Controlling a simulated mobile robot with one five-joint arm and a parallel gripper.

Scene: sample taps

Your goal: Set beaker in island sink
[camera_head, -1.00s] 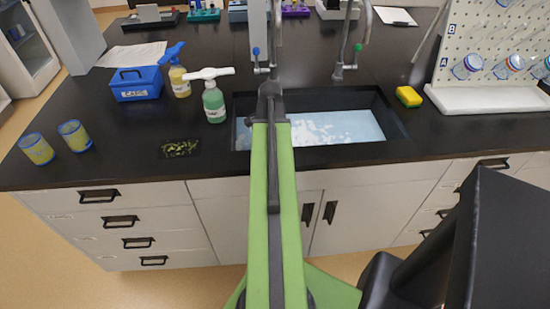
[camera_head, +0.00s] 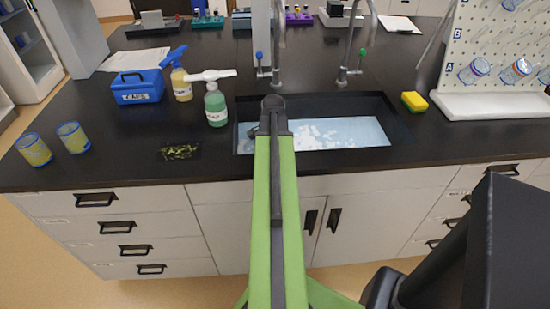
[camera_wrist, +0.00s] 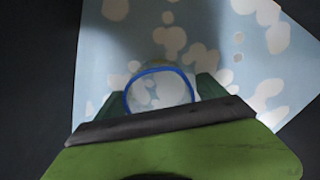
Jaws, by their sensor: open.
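In the wrist view, a clear round beaker with a blue rim (camera_wrist: 157,71) stands between the two dark green fingers of my gripper (camera_wrist: 160,92). The jaws are open, with a finger on each side of the beaker.
Two taps (camera_head: 275,75) (camera_head: 346,72) stand behind the sink. A soap bottle (camera_head: 215,105), a blue box (camera_head: 137,88) and two yellowish cups (camera_head: 34,150) (camera_head: 73,138) are left. A yellow sponge (camera_head: 414,101) and a drying rack (camera_head: 497,105) are right.

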